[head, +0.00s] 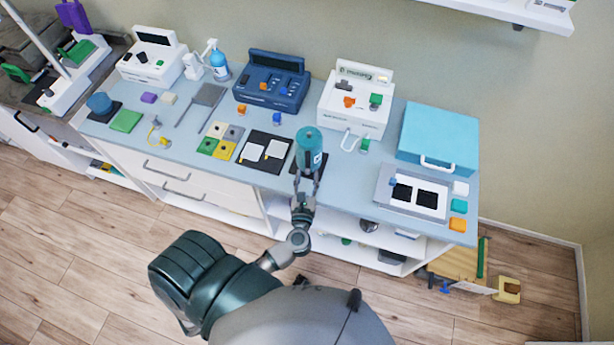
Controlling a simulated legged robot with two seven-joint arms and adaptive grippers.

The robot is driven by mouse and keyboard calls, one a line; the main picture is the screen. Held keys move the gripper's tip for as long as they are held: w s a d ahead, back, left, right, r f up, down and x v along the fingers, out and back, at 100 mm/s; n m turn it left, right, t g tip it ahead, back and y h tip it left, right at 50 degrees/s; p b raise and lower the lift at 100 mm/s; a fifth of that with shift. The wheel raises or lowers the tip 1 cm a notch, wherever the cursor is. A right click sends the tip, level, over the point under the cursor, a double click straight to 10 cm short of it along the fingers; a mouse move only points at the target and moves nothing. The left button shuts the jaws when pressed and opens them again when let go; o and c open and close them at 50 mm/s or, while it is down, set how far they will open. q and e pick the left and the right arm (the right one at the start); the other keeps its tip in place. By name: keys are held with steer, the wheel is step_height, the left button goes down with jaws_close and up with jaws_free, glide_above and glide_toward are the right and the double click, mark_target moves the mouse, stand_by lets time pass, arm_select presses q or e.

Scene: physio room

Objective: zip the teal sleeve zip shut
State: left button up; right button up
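A teal upright cylinder (309,146) with a small pale mark, which looks like the sleeve, stands on a dark mat (321,165) near the front edge of the bench. Its zip and pull are too small to make out. My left gripper (306,178) is just in front of the cylinder's lower part, with its two fingers apart and pointing at it. I see nothing clearly held between them. I cannot tell whether a fingertip touches the cylinder. My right gripper is not in view.
Left of the sleeve lies a black board with two white pads (265,151). To the right are a grey tray with black pads (413,193) and a blue case (438,138). A white device (355,103) and a blue device (271,81) stand behind. Open shelves lie below the bench.

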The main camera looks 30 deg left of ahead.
arm_select(q)
steer(key=shift+s, duration=0.2)
steer(key=v, duration=1.1)
steer(key=shift+s+d, duration=0.25)
